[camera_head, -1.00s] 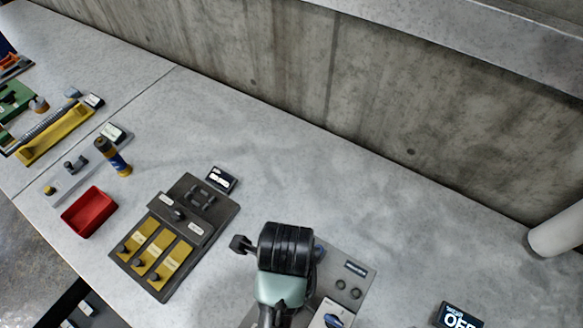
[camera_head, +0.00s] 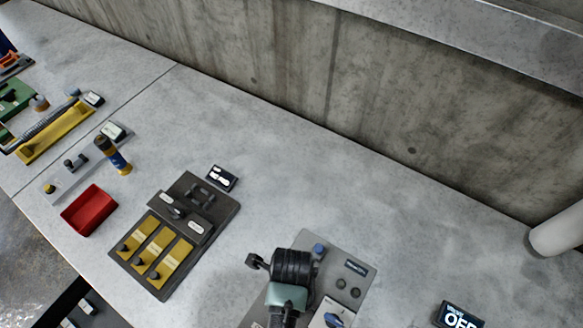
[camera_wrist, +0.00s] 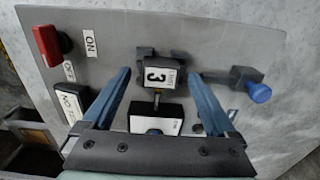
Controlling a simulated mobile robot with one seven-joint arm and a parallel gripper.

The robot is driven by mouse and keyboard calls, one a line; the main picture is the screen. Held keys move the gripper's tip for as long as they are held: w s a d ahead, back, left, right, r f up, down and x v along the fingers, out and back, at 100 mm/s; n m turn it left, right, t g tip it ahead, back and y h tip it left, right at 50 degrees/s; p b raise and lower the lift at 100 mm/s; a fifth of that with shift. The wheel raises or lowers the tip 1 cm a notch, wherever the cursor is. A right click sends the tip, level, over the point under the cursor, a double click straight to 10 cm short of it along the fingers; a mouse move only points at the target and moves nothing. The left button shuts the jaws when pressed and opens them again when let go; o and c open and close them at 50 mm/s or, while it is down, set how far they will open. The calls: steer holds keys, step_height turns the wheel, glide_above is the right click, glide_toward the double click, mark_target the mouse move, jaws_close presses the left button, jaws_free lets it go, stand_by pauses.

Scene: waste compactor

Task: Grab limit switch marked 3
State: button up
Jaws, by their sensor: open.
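The limit switch marked 3 (camera_wrist: 158,77) shows in the wrist view as a small black block with a white label on a grey panel (camera_wrist: 215,45). My gripper (camera_wrist: 160,74) is open, with one blue finger on each side of the switch and a gap visible on both sides. I cannot tell how far the fingertips are from the panel. In the head view my gripper is largely hidden behind my wrist, above the grey panel (camera_head: 358,251), and the switch cannot be made out.
A black lever with a blue tip (camera_wrist: 260,92) lies right of the switch. A red knob (camera_wrist: 50,45) stands at the upper left. In the head view, a dark plate with yellow strips (camera_head: 226,222) and a red tray (camera_head: 89,210) are left. The counter behind the panel is clear.

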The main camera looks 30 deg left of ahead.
steer(key=shift+f, duration=0.25)
jaws_close()
stand_by(0.3)
steer(key=shift+r, duration=0.15)
